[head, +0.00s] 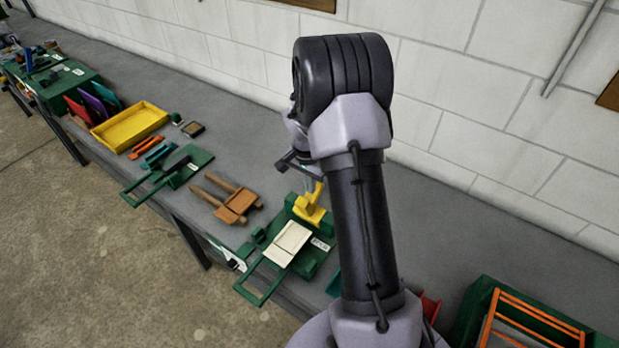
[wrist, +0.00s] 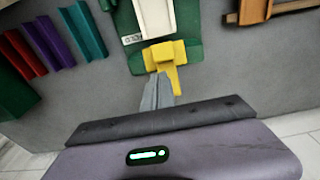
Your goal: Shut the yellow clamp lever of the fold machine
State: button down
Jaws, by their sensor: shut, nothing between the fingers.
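The green fold machine (head: 318,262) sits on the grey bench with a pale sheet (head: 287,243) on it and a green loop handle at its front. Its yellow clamp lever (head: 309,209) stands up at the machine's back edge. In the wrist view the yellow lever (wrist: 165,54) is at the top middle, its narrow arm pointing toward my gripper. My gripper (wrist: 157,80) is shut and empty, its fingertips just beside the lever arm; I cannot tell whether they touch. In the head view my arm and wrist partly hide the gripper.
A brown wooden piece with two handles (head: 237,202) lies left of the machine. Farther left are another green machine (head: 188,167) and a yellow tray (head: 130,126). A green box with orange rails (head: 520,325) stands at the right. Red, purple and teal channels (wrist: 52,43) show in the wrist view.

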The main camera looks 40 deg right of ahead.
aim_at(312, 201)
jog(key=shift+w+d+f, duration=0.1)
jog(key=shift+d+f, duration=0.1)
jog(key=shift+f, duration=1.8)
